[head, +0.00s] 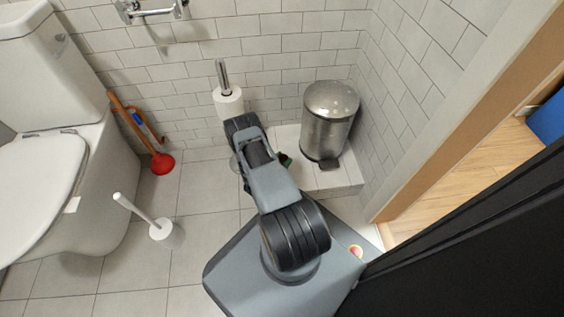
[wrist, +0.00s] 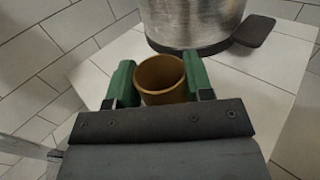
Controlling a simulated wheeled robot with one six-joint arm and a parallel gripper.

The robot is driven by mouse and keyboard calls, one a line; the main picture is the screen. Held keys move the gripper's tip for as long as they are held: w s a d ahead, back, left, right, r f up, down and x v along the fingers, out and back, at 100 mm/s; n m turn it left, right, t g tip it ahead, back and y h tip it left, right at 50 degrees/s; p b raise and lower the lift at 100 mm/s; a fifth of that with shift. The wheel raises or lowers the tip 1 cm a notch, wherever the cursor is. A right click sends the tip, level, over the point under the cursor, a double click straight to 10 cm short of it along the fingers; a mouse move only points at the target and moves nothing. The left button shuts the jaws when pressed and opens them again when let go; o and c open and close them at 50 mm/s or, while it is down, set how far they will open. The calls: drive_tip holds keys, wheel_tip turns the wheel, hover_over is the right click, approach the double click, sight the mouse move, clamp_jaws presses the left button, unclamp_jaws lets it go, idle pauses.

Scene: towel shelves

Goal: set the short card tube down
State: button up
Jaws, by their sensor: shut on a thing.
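The short card tube (wrist: 148,92) is brown, open at the top and roughly upright in the wrist view. My gripper (wrist: 161,78) has green fingers, one on each side of the tube, and is shut on it. Behind the tube is the white tiled ledge (wrist: 240,72). I cannot tell whether the tube's base touches the ledge, because the gripper body hides it. In the head view my arm covers the tube, and only a bit of the green gripper (head: 285,160) shows at the ledge's left part.
A steel pedal bin (head: 328,118) stands on the ledge (head: 342,180), just beyond the tube. A toilet brush (head: 161,229), red plunger (head: 162,163) and toilet (head: 85,190) are further left. The ledge's front right is bare.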

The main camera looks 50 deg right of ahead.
drive_tip(key=shift+d, duration=0.1)
drive_tip(key=shift+f, duration=0.1)
drive_tip(key=o, duration=0.9)
